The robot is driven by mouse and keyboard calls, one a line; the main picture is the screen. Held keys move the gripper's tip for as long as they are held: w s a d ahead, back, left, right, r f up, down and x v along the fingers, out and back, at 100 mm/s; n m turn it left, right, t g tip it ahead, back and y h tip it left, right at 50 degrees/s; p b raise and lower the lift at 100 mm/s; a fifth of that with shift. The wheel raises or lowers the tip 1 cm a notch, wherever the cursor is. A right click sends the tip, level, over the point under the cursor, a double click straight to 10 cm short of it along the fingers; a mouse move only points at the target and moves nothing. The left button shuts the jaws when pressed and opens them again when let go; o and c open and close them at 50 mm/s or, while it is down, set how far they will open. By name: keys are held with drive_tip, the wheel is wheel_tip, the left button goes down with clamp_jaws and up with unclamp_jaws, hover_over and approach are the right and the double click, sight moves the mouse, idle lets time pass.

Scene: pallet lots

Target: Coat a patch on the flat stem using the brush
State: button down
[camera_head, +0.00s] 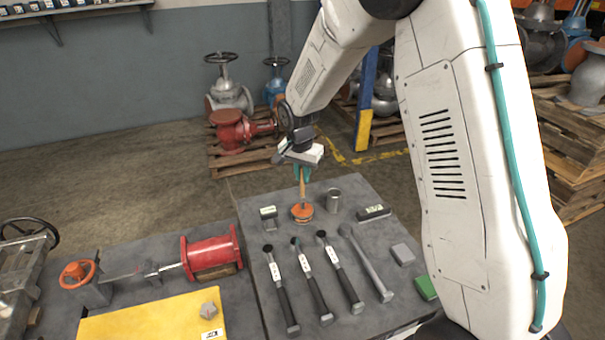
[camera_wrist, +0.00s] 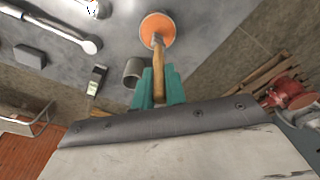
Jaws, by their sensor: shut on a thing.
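My gripper (camera_head: 302,172) has teal fingers and is shut on the wooden handle of the brush (camera_head: 302,188). The brush points down, and its lower end meets a round pot with an orange top (camera_head: 302,213) on the grey bench. In the wrist view the brush (camera_wrist: 159,62) runs from my gripper (camera_wrist: 159,85) to the orange top (camera_wrist: 157,28). Its bristle tip is hard to make out there. The flat stem (camera_head: 135,273) appears as a thin metal bar between an orange handwheel (camera_head: 77,273) and a red flanged cylinder (camera_head: 212,254) on the left bench.
Several long dark-handled tools (camera_head: 312,284) lie in front. A yellow mat (camera_head: 155,318) lies on the left bench. Red valve (camera_head: 232,130) behind.

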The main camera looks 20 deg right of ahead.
drive_tip(key=shift+f, duration=0.55)
idle(1.1)
drive_tip(key=shift+r, duration=3.55)
